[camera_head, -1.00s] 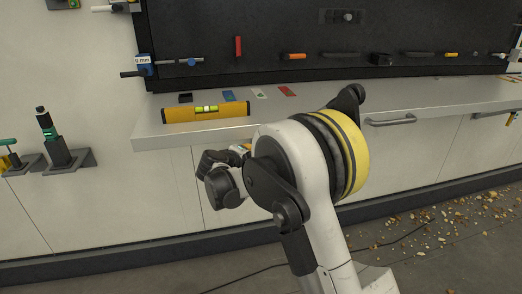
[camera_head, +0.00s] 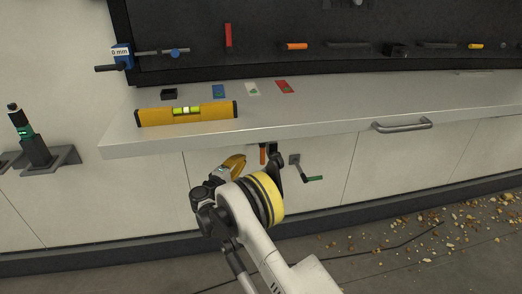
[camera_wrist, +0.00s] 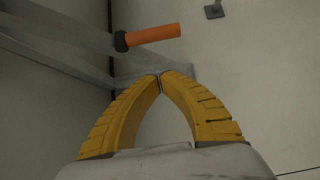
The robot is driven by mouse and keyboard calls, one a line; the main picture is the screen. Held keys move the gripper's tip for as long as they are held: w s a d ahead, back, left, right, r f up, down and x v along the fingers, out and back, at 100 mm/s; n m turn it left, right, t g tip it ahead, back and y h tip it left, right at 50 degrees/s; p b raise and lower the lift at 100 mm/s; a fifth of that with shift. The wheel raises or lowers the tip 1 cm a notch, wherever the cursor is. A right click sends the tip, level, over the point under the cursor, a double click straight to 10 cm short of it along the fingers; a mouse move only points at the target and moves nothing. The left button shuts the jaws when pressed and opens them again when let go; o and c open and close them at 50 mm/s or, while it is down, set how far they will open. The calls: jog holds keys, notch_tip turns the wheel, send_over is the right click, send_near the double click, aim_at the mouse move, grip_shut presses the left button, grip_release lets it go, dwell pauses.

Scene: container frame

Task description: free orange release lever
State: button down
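The orange lever handle (camera_wrist: 152,36), with a black collar at its left end, lies ahead of my fingertips in the wrist view, by grey metal bars. It also shows upright as a small orange piece under the worktop's front edge in the head view (camera_head: 263,154), next to a dark part. My gripper (camera_wrist: 161,76) has yellow fingers whose tips meet with nothing visible between them. It is apart from the handle. In the head view my gripper (camera_head: 238,161) is below the worktop, just left of the handle.
The worktop (camera_head: 330,118) overhangs above my gripper, with a yellow spirit level (camera_head: 187,113) and several small cards on it. A green-handled crank (camera_head: 313,179) sticks out right of the lever. A drawer handle (camera_head: 402,124) is further right. Debris (camera_head: 440,225) covers the floor at right.

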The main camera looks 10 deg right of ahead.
aim_at(263, 154)
jog(key=w+d+b, duration=0.3)
jog(key=d+b, duration=0.2)
jog(key=d, duration=0.2)
jog(key=shift+w, duration=0.2)
dwell(0.4)
jog(key=shift+r, duration=0.1)
